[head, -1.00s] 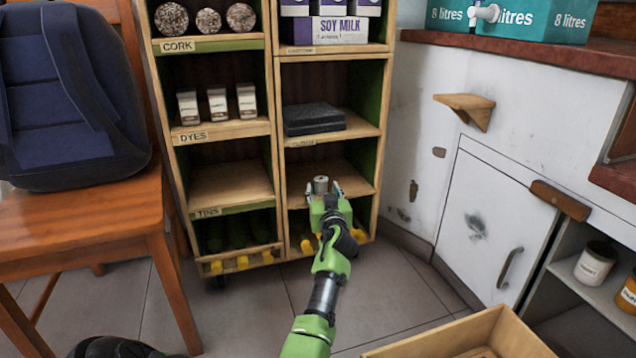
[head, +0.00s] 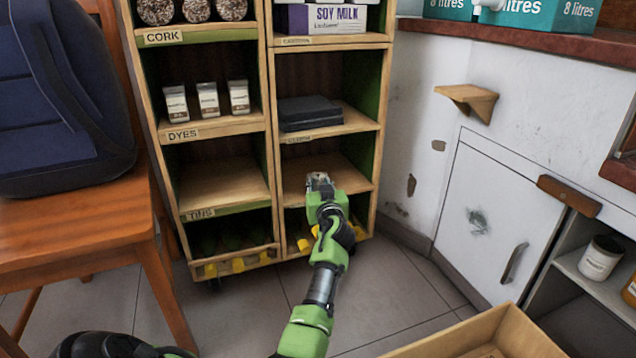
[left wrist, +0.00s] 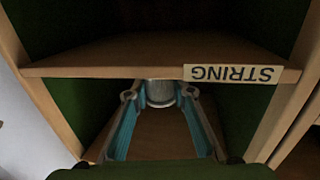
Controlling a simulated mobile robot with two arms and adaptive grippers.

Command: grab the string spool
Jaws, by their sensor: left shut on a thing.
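The string spool (left wrist: 160,92) is a small grey-white cylinder in the left wrist view, partly hidden behind the shelf edge. My left gripper (left wrist: 159,98) is shut on it, with a blue-lined finger on each side. In the head view the left gripper (head: 320,181) reaches into the right-hand lower compartment of the wooden shelf unit (head: 268,90). The spool is mostly hidden by the gripper there. My right gripper is not in view.
The STRING label (left wrist: 233,74) shows upside down on the shelf edge. Black blocks (head: 310,112) lie one compartment above. A chair (head: 80,225) with a blue backpack (head: 60,110) stands left. A wooden crate (head: 505,325) is at the lower right.

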